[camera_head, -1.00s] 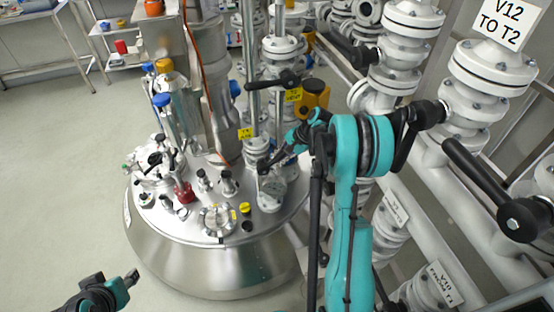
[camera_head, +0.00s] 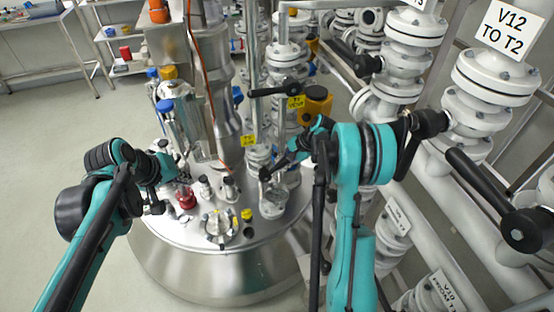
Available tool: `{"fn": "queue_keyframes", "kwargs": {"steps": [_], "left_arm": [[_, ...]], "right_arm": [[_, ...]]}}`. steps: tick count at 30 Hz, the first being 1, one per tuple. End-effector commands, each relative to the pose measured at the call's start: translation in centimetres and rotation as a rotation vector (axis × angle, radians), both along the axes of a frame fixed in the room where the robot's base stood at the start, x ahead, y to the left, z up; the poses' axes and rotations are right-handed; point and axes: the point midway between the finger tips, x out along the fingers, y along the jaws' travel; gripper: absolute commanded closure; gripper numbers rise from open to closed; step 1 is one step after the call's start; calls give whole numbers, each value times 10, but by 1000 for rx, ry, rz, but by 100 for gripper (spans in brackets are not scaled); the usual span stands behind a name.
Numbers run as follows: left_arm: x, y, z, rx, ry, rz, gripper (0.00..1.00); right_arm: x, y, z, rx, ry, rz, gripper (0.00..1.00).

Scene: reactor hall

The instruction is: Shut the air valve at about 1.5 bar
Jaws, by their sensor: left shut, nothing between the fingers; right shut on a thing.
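The reactor lid (camera_head: 180,228) is a shiny steel dome top carrying several fittings. The yellow tag (camera_head: 249,140) appears to read as an air label; its small print is hard to read. Beneath it is a pale flanged valve (camera_head: 272,205) with a small black handle (camera_head: 264,174). My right gripper (camera_head: 272,170) is shut on that handle, and its fingers partly hide it. My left gripper (camera_head: 181,171) is shut and empty above the left part of the lid, close to a red fitting (camera_head: 185,198). I cannot read a pressure value in this view.
A black lever (camera_head: 275,89) with a yellow vent tag (camera_head: 296,102) sits above the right gripper. Tall flanged white pipes (camera_head: 484,85) and a large black lever (camera_head: 490,195) crowd the right. A round port (camera_head: 220,228) is at the lid's front. Floor at left is clear.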

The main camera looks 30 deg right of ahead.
Motion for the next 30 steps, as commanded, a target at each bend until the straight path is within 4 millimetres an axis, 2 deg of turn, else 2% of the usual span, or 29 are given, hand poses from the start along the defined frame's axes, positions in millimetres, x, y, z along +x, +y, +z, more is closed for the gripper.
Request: {"fn": "queue_keyframes", "kwargs": {"steps": [1,6,12,18,26,30], "left_arm": [[12,-23,-2,-23,19,-21,100],[40,-99,-14,-106,98,-81,100],[57,-186,-40,-189,192,-152,100],[66,-232,-66,-224,242,-187,100],[68,-255,-84,-237,261,-201,100],[69,-269,-101,-236,259,-201,100]], "right_arm": [[-2,0,-1,-1,5,2,100],[-2,0,-1,-2,4,2,100],[-2,0,-1,-2,4,2,100],[-1,0,-1,-2,4,2,100],[-1,0,-1,-2,3,2,100],[-1,0,-1,-2,3,2,100]]}}
